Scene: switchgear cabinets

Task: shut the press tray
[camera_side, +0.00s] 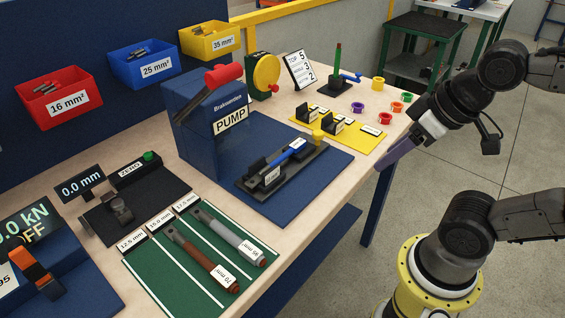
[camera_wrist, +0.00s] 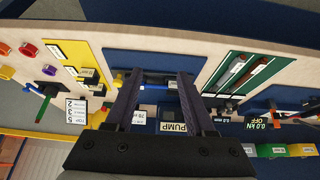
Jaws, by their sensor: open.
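What looks like the press tray is a long dark unit (camera_side: 262,181) on a blue mat in front of the blue PUMP block (camera_side: 205,140). I cannot tell how far the tray stands open. My gripper (camera_side: 383,164) is off the table's right edge, to the right of the tray and apart from it. In the wrist view my open, empty fingers (camera_wrist: 160,76) frame the blue bar (camera_wrist: 156,86); they hide part of the tray.
A green mat (camera_side: 185,260) with two cable pieces lies nearer. A red-handled lever (camera_side: 222,75) rises from the pump. The blue mat (camera_side: 328,168) has bare space around the tray.

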